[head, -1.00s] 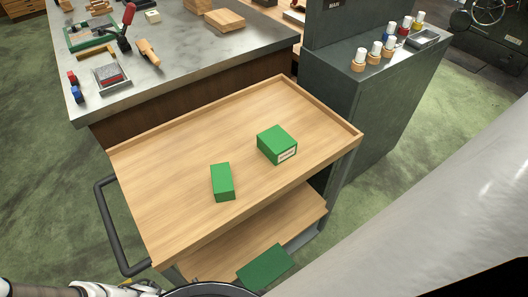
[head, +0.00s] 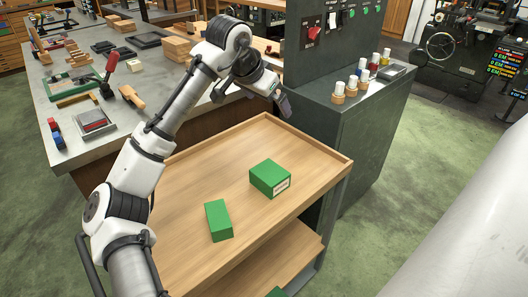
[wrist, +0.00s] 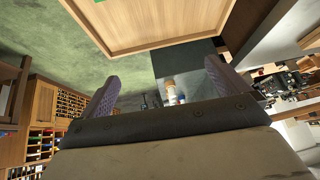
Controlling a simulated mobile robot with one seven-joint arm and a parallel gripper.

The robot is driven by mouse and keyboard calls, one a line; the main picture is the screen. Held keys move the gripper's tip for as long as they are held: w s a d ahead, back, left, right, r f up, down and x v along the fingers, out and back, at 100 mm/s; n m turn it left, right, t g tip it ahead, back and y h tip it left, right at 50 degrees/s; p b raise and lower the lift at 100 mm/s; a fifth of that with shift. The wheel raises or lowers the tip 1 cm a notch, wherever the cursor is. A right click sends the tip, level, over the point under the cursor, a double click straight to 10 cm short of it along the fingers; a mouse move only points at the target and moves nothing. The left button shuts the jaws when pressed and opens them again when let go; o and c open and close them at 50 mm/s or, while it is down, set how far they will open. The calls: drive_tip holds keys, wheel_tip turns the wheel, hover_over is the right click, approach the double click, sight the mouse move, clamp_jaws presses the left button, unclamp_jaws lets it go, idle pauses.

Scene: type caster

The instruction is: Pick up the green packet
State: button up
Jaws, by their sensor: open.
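Two green blocks lie on the wooden top of a cart (head: 190,180). The bigger green box (head: 270,178) has a white label on its front side. The smaller, narrow green packet (head: 219,220) lies to its left and nearer, with no label showing. A third green piece (head: 276,293) is just visible on the lower shelf, mostly cut off. My gripper (head: 284,104) is raised above the far side of the cart, beyond the box and apart from it. In the wrist view its two fingers (wrist: 163,88) are spread, with nothing between them.
The cart top has a low raised rim. A dark cabinet (head: 345,140) with several small white-capped bottles stands behind right. A workbench (head: 70,95) with tools and wooden blocks stands behind left. The cart top around the green blocks is clear.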

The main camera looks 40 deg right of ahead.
drive_tip(key=s+a+f+m+g+y, duration=0.1)
drive_tip(key=s+a+f+g+y, duration=0.2)
drive_tip(key=f+y, duration=0.35)
drive_tip(key=t, duration=0.1)
hover_over(270, 172)
drive_tip(key=f, duration=0.7)
drive_tip(key=shift+w+a+f+b, duration=0.1)
drive_tip(key=shift+a+f+b, duration=0.15)
drive_tip(key=shift+a+b, duration=0.15)
drive_tip(key=shift+d+f+p, duration=0.2)
drive_tip(key=shift+f+p, duration=0.1)
drive_tip(key=shift+f, duration=1.25)
drive_tip(key=shift+d+f+p, duration=0.2)
drive_tip(key=shift+f+p, duration=0.05)
drive_tip(key=shift+f, duration=1.3)
drive_tip(key=shift+r, duration=0.1)
drive_tip(key=c, duration=1.9)
